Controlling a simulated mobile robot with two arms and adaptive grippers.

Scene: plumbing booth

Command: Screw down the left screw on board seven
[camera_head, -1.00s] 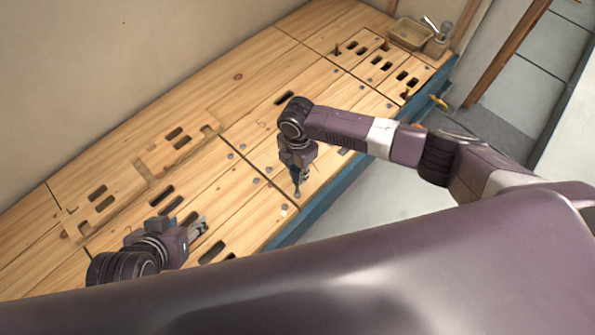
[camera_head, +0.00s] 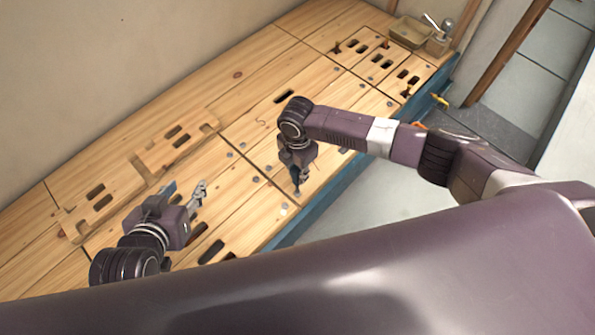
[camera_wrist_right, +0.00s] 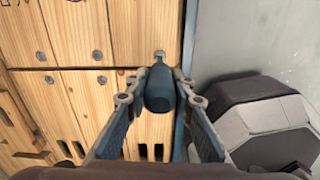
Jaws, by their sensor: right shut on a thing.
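My right gripper (camera_head: 296,176) is shut on a dark blue-grey tool with a thick handle (camera_wrist_right: 160,90), which looks like a screwdriver. It holds the tool over the wooden boards near the bench's front edge. In the right wrist view, a round grey screw head (camera_wrist_right: 159,54) shows just beyond the tool, near the board edge; contact cannot be told. More screw heads (camera_wrist_right: 97,55) sit to its left along a board seam (camera_wrist_right: 75,68). No board numbers are readable. My left gripper (camera_head: 197,194) is above the boards at the left; its opening cannot be told.
Slotted wooden panels (camera_head: 178,145) lie at the left and far right of the bench. A tan container (camera_head: 411,32) stands at the far end beside a metal fitting (camera_head: 440,28). The bench's blue front edge (camera_head: 330,198) drops to a pale floor.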

